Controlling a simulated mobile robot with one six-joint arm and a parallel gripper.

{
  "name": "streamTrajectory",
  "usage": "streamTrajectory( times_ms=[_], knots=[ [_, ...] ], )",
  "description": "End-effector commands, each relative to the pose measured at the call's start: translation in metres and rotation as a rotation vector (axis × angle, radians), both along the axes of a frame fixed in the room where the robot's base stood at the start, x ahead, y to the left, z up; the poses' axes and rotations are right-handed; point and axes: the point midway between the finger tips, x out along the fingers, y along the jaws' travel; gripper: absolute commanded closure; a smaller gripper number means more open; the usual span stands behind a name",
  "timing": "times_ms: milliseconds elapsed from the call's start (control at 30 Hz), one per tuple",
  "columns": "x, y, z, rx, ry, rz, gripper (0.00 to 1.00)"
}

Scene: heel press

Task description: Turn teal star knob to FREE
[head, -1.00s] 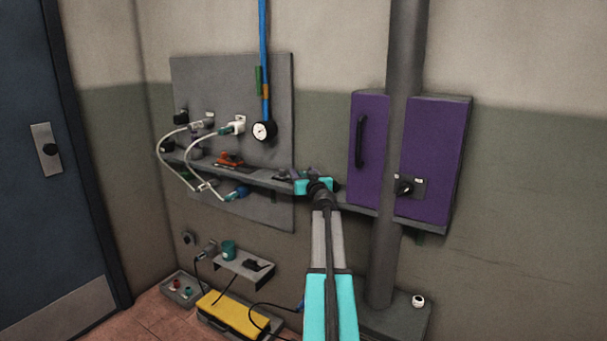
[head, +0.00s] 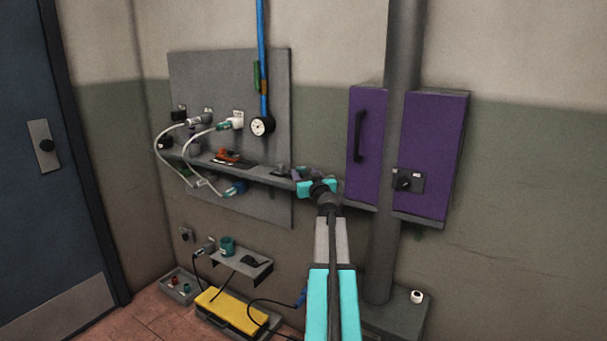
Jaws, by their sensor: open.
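My gripper (head: 310,175) reaches away from me to the right end of the long grey wall shelf, just left of the purple cabinet. Its jaws are open; my own wrist hides part of them, and I cannot tell whether they touch anything. I cannot make out a teal star knob or a FREE mark. Small dark and purplish parts (head: 283,170) sit on the shelf just left of the gripper. A black rotary knob (head: 404,183) on a grey plate is on the purple cabinet (head: 435,150).
A grey panel (head: 215,80) carries plugs, white cables and a round gauge (head: 262,127). A grey pipe (head: 403,50) runs up past the cabinet. Below are a small shelf with a teal cup (head: 227,246), a yellow case (head: 232,310) and a tray (head: 180,292).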

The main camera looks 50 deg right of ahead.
Motion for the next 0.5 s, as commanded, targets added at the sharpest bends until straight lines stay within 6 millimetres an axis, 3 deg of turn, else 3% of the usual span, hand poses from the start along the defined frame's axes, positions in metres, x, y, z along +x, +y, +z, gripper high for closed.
streamTrajectory(
  times_ms=[500],
  knots=[
    [-0.044, 0.03, 0.0, -0.001, -0.001, -0.001, 0.49]
  ],
)
